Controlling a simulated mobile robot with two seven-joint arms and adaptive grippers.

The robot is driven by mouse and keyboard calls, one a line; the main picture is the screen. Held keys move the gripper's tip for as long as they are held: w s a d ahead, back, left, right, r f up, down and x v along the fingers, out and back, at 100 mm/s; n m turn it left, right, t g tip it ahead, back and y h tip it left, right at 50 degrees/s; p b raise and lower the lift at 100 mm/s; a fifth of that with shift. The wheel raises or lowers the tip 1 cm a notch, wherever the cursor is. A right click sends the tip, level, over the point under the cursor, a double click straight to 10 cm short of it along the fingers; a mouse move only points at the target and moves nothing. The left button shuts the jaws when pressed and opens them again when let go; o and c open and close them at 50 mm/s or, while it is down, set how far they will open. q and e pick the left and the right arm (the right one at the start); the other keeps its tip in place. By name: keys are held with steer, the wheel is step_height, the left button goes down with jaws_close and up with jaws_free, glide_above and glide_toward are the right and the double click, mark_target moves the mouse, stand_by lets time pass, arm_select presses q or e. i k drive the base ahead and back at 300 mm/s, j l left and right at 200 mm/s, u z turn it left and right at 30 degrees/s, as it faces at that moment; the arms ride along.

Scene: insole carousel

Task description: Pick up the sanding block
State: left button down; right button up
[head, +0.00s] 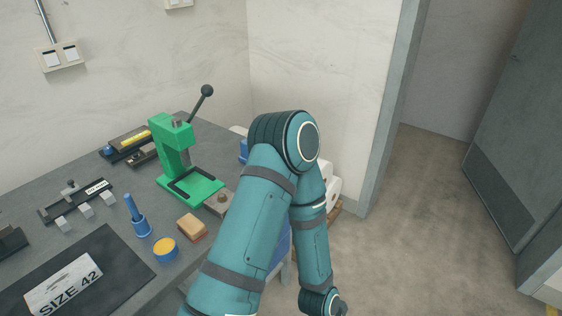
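The sanding block (191,226) appears to be the small tan block with a reddish-brown underside. It lies on the grey workbench (113,209) near its front edge, right of a blue tool. Nothing is touching it from above. One of my teal arms rises from the bottom middle, bends at the top and hangs down right of the bench. Its lower end is cut off by the bottom edge, so no gripper fingers show. My other arm is not in view.
Around the block stand a blue-handled tool (139,219), a round blue tin with yellow contents (165,248), a green press (174,160) and a brown block with a knob (219,203). A dark mat (112,257) bears a SIZE 42 sign (64,285). Open floor lies right.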

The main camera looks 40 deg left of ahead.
mark_target(189, 226)
steer(key=i, duration=1.5)
steer(key=i+u, duration=0.1)
steer(key=u, duration=0.35)
steer(key=i+u, duration=0.1)
steer(key=u, duration=0.4)
steer(key=l+u, duration=0.1)
steer(key=u, duration=1.95)
steer(key=i+l, duration=0.05)
steer(key=l, duration=0.05)
